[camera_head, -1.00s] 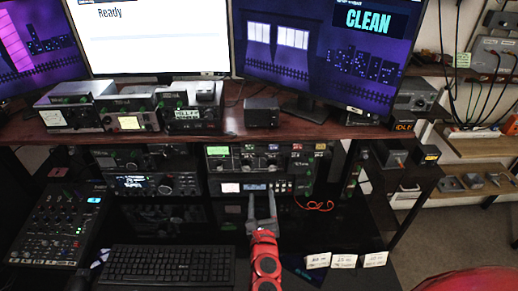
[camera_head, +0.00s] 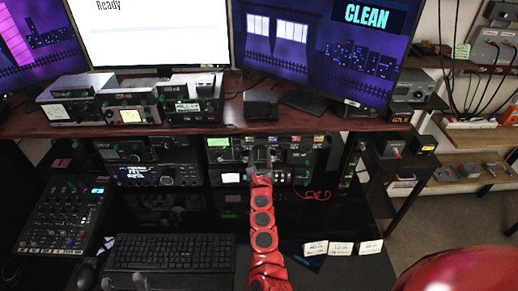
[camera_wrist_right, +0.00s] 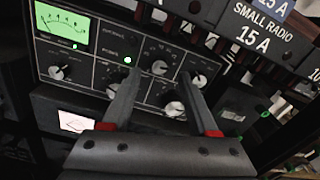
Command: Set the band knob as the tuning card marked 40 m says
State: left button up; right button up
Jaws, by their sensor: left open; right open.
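The tuner (camera_head: 232,156) is a dark box with a lit green meter, on the shelf under the desk top; it also shows in the right wrist view (camera_wrist_right: 85,70). Several pale round knobs sit on its face; which is the band knob I cannot read. My right gripper (camera_head: 262,158) is open in front of the face. In the wrist view its fingers (camera_wrist_right: 172,72) reach the upper knobs, with a lower knob (camera_wrist_right: 175,108) visible between them. Three white cards (camera_head: 341,248) stand on the desk; their print is too small to read. My left gripper (camera_head: 126,281) is open at the bottom edge, before the keyboard.
A keyboard (camera_head: 172,252) and a mixer (camera_head: 62,216) lie at the left. A radio (camera_head: 150,174) stands left of the tuner. A red cable (camera_head: 312,194) lies right of it. The wooden shelf (camera_head: 232,122) overhangs the tuner.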

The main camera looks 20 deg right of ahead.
jog(key=shift+x, duration=1.4)
grip_shut()
